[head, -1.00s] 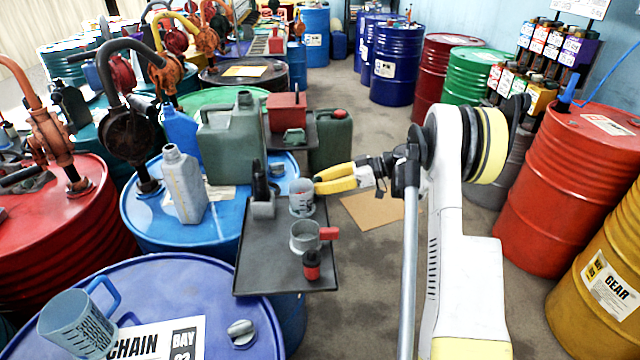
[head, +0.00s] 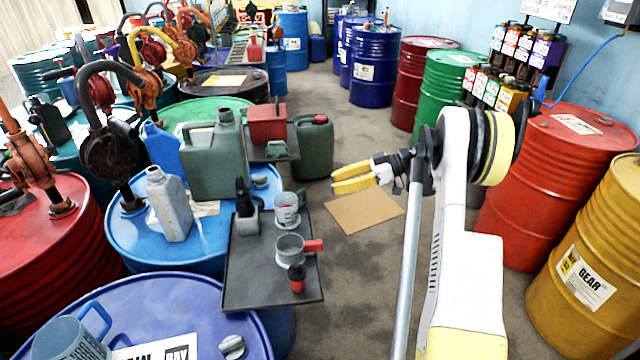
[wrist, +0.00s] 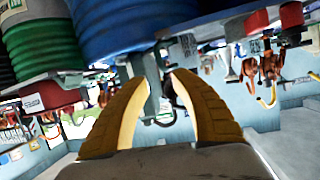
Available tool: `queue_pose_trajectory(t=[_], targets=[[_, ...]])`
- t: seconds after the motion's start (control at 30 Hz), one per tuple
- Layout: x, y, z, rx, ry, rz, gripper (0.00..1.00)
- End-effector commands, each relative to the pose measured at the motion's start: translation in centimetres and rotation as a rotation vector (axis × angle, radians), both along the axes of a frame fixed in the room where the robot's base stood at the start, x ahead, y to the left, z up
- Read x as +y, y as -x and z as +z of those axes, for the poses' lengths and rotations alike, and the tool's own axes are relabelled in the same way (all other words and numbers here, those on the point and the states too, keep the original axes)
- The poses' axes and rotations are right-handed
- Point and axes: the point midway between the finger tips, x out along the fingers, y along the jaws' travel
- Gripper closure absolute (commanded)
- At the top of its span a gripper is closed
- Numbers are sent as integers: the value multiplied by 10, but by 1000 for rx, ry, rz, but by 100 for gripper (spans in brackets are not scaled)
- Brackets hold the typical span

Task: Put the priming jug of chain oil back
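A blue-grey jug (head: 70,343) with printed graduations and a blue handle stands on the blue drum (head: 185,292) whose label reads CHAIN in the earlier head view. The jug is cut off by the bottom edge of the head view. My gripper (head: 334,181) is in mid-air above the floor, to the right of the dark tray and well away from the jug. In the wrist view its yellow fingers (wrist: 165,79) stand apart with nothing between them. The jug cannot be made out in the wrist view.
A dark tray (head: 245,285) holds a clear cup (head: 286,208) and a grey cup with a red handle (head: 290,252). A grey bottle (head: 172,205) and green can (head: 215,160) stand on the drum behind. Red (head: 550,190) and yellow (head: 590,250) drums flank the right. Floor lies between.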

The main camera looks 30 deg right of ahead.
Motion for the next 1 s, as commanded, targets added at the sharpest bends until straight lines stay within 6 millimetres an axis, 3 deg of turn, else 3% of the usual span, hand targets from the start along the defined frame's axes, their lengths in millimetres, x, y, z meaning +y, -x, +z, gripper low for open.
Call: queue_pose_trajectory(t=[0.13,0.23,0.37,0.53,0.8,1.0], targets=[[-5,4,7,12,2,-2,70],[9,2,19,67,14,-18,70],[50,0,47,210,51,-72,70],[114,16,83,415,129,-191,70],[195,81,116,616,263,-429,70],[233,146,124,660,344,-620,70]])
